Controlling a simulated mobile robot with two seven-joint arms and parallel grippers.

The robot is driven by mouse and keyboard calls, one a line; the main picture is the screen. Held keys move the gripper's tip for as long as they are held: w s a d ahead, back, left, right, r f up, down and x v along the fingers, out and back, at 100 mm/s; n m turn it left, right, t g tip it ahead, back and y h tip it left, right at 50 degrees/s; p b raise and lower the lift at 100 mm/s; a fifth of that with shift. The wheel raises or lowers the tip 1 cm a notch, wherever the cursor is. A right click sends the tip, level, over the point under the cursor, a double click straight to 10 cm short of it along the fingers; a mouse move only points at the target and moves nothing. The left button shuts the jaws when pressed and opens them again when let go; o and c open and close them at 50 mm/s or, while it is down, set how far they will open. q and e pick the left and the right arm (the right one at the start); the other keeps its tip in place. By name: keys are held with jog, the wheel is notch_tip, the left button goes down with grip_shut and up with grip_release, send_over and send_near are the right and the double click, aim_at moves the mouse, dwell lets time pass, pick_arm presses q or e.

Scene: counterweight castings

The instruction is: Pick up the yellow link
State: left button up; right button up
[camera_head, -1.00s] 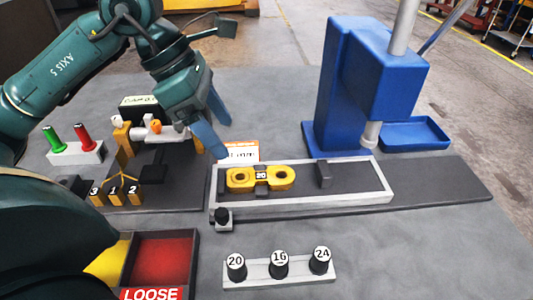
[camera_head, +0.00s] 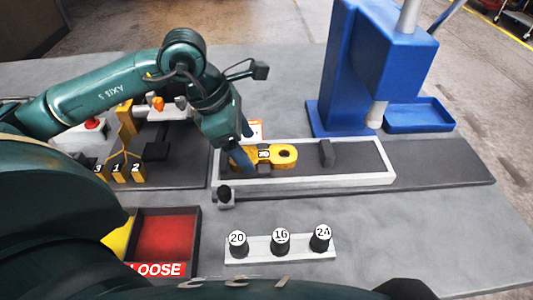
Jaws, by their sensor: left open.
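The yellow link (camera_head: 284,155) lies flat in the white-framed tray (camera_head: 340,181), with a dark tag at its middle. Its left end is partly hidden by my left gripper (camera_head: 245,152). My left gripper is open, with its blue fingers pointing down at the left end of the link. I cannot tell whether the fingers touch it. My right gripper is not in view.
A dark block (camera_head: 326,153) stands in the tray right of the link. A blue press (camera_head: 355,75) rises behind it. A rack with black knobs (camera_head: 281,246) and a red bin marked LOOSE (camera_head: 166,238) are in front. Bare table lies at front right.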

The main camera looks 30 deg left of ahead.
pick_arm(q)
jog(key=shift+w+d+f, duration=0.15)
jog(key=shift+d+f, duration=0.05)
jog(key=shift+f, duration=0.4)
jog(key=shift+c, duration=0.5)
jog(key=shift+r, duration=0.1)
jog(key=c, duration=1.4)
